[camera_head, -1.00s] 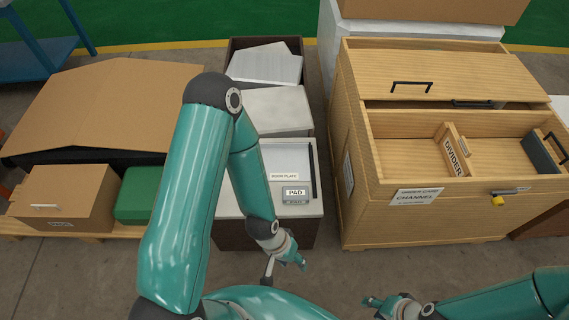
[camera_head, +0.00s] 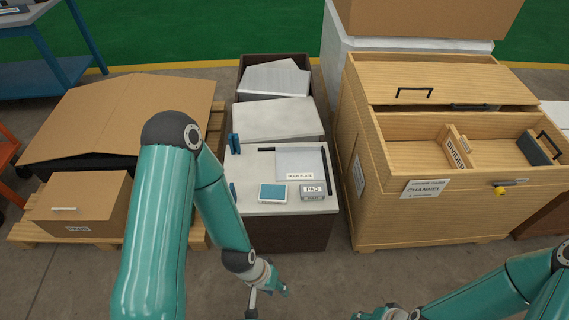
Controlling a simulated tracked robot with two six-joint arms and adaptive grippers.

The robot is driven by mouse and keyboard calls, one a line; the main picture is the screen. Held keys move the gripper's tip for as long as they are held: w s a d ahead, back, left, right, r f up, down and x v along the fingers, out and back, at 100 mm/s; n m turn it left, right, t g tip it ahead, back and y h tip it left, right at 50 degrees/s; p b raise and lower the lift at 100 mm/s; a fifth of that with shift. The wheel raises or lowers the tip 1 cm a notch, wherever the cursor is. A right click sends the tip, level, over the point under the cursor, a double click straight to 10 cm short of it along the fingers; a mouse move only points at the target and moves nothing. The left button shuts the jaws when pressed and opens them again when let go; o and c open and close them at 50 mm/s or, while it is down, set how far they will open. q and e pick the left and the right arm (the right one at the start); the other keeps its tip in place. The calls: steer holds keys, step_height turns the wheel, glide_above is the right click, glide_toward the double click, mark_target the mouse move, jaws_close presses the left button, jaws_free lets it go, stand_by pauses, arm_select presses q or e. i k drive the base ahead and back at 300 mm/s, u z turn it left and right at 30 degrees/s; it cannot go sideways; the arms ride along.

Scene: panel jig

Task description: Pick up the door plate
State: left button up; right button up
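The door plate (camera_head: 300,161) is a thin light grey sheet with a "DOOR PLATE" label at its front edge. It lies flat on the white top of a dark-sided bench (camera_head: 249,176) in the middle of the view. Dark strips run by its back left and right side. My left gripper (camera_head: 278,288) is low in front of the bench, apart from the plate, with nothing seen in it. Its finger gap is too small to judge. My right gripper (camera_head: 366,314) is at the bottom edge, partly cut off, away from the plate.
A block labelled PAD (camera_head: 312,191) and a teal-topped pad (camera_head: 273,193) sit in front of the plate. Blue upright pieces (camera_head: 235,143) stand at the bench's left. A wooden chest (camera_head: 368,208) stands close right. Cardboard boxes (camera_head: 82,205) are left. Floor in front is open.

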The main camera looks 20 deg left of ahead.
mark_target(293, 162)
steer(key=u, duration=0.05)
steer(key=i, duration=1.05)
steer(key=z, duration=0.15)
